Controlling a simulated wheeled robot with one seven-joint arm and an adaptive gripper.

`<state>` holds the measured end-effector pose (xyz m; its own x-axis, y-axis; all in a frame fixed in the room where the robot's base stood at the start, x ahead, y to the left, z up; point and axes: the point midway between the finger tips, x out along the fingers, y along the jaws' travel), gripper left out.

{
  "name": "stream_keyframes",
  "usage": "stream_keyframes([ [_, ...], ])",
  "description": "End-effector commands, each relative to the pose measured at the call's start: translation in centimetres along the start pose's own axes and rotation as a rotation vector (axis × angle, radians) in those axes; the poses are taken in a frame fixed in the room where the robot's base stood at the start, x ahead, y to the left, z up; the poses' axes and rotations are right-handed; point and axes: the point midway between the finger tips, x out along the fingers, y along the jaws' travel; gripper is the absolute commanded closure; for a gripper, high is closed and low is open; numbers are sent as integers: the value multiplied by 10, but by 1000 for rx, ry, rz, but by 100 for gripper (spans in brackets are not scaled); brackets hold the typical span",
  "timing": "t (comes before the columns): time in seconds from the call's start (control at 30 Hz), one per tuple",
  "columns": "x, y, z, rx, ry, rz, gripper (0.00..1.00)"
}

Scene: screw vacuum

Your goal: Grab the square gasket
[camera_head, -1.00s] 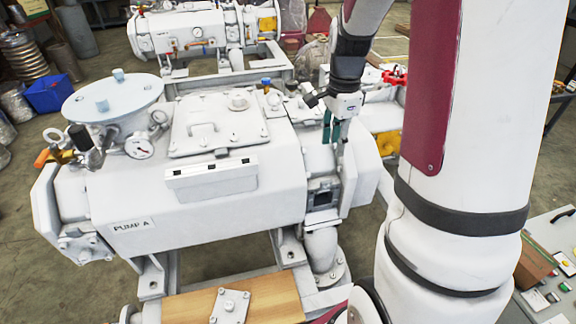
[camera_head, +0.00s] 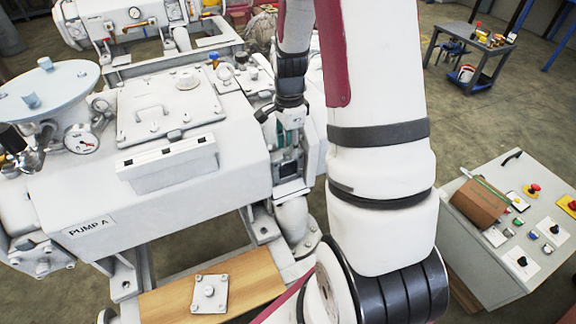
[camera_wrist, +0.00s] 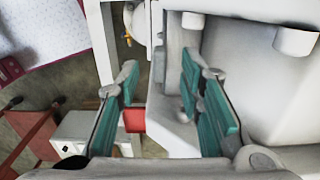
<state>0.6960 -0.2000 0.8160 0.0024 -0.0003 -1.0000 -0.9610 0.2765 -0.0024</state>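I cannot pick out a square gasket for certain in either view. My gripper (camera_head: 284,140) is at the right end of the white pump marked PUMP A (camera_head: 150,190), above a dark square opening (camera_head: 289,169). In the wrist view my gripper (camera_wrist: 160,95) has its two teal fingers wide apart, with nothing held between them. A small red patch (camera_wrist: 134,120) shows beside the left finger; I cannot tell what it is. A square metal plate (camera_head: 210,293) with a central knob and corner bolts lies on a wooden board.
The wooden board (camera_head: 258,276) lies across the frame in front of the pump. A control panel (camera_head: 480,262) with buttons and a brown box (camera_head: 478,203) stands at right. A small table (camera_head: 478,45) is at the back right. White pump housing (camera_wrist: 265,75) is close beside the right finger.

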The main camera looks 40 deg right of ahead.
Motion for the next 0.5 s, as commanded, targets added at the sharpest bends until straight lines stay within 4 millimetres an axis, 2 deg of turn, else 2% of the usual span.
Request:
stream_keyframes([
  [0.13,18,1,0,0,0,3,66],
  [0.43,21,0,0,0,1,0,66],
  [0.5,21,0,0,0,1,0,82],
])
